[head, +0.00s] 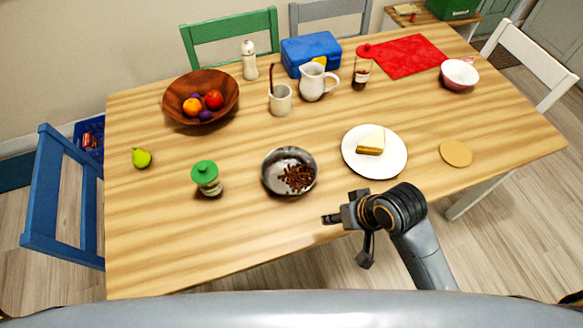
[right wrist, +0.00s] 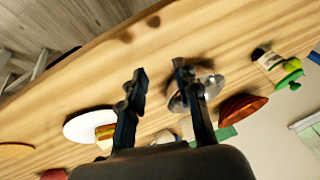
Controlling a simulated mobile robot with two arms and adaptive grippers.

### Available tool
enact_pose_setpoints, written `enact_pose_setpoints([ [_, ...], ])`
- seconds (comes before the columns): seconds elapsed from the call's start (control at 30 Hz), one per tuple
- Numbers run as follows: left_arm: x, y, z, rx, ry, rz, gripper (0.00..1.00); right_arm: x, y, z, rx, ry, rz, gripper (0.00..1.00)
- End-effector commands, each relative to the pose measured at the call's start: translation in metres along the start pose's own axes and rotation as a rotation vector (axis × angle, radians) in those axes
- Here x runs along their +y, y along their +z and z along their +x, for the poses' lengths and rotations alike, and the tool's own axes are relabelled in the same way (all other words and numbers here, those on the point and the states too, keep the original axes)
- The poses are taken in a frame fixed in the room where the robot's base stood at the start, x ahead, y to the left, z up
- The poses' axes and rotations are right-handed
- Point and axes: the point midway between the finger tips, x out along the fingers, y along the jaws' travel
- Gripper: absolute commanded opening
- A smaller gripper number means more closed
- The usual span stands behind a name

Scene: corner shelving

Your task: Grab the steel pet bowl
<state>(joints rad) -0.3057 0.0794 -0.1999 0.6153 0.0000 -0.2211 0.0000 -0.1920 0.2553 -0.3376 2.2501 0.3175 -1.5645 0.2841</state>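The steel pet bowl (head: 285,157) stands upright near the front middle of the wooden table, with brown kibble (head: 298,178) inside. My right gripper (head: 345,240) is open and empty at the table's front edge, to the right of and in front of the bowl, apart from it. In the right wrist view my right gripper (right wrist: 160,70) has its two fingers spread. The bowl (right wrist: 214,86) shows there behind the right-hand finger, which hides part of it. My left gripper is not in view.
A white plate (head: 352,164) with a sandwich (head: 371,142) stands right of the bowl. A green-lidded jar (head: 206,178) stands left of it. A wooden fruit bowl (head: 172,102), mug (head: 281,101) and pitcher (head: 312,84) stand farther back. The table's front left is clear.

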Motion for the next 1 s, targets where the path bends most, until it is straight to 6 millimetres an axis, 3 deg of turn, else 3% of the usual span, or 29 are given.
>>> enact_pose_setpoints([
  [0.23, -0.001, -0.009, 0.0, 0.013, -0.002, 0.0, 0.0, -0.018, -0.036, 0.01, -0.037, -0.069, 0.013, 0.32],
  [0.43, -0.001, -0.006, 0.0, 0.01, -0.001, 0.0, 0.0, -0.02, -0.074, 0.016, -0.107, -0.093, 0.067, 0.32],
  [0.73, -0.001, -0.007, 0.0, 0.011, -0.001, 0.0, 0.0, 0.016, -0.138, 0.001, -0.228, -0.024, 0.287, 0.32],
  [1.0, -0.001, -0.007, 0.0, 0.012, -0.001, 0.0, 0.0, 0.033, -0.157, -0.008, -0.259, 0.007, 0.4, 0.32],
])
